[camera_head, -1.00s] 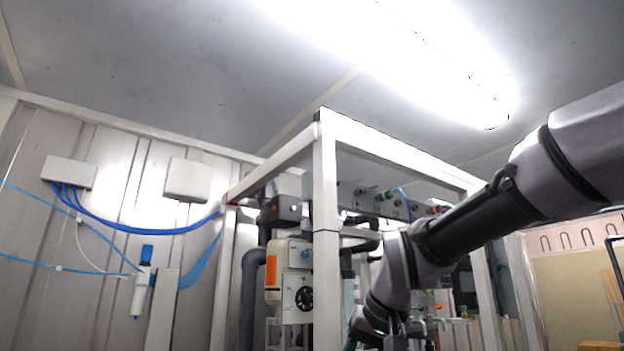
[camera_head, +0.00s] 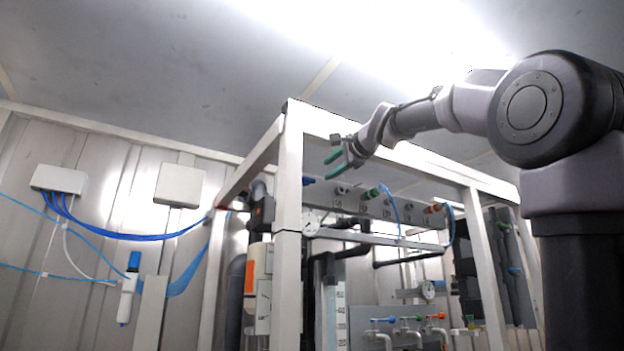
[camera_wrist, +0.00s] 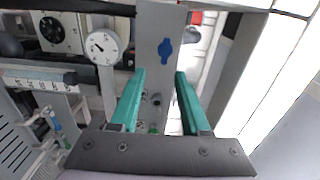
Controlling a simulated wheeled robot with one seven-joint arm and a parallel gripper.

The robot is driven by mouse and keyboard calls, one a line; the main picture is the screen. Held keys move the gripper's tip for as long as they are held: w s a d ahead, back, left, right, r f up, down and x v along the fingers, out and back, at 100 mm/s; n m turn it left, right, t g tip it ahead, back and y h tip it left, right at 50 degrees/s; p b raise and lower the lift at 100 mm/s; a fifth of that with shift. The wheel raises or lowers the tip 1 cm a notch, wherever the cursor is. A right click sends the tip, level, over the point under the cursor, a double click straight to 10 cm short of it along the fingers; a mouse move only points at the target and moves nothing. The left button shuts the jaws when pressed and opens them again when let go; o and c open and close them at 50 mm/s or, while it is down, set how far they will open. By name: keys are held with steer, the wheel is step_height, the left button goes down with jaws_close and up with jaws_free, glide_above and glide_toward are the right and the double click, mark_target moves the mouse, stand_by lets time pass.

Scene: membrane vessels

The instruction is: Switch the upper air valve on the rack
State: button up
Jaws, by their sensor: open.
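A blue valve handle (camera_wrist: 166,50) sits on a grey panel in the wrist view, just beyond and between my fingertips. In the head view, a small blue part (camera_head: 308,181) shows at the left end of the rack's upper grey panel and looks like the same valve. My gripper (camera_head: 330,163) is near the rack's top left corner, close to this blue part. In the wrist view my gripper (camera_wrist: 159,76) has its two green fingers apart with nothing between them. The handle appears apart from both fingers.
The white rack frame (camera_head: 290,200) stands close by my gripper. A round gauge (camera_wrist: 103,46) is left of the valve. Several fittings, one green (camera_head: 374,192), line the upper panel. Lower small valves (camera_head: 405,320) and a wall box (camera_head: 180,185) stand clear.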

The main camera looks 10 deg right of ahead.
mark_target(309, 179)
steer(key=x, duration=0.7)
steer(key=r+x, duration=0.1)
steer(key=x, duration=0.3)
steer(key=shift+s, duration=0.1)
jaws_close()
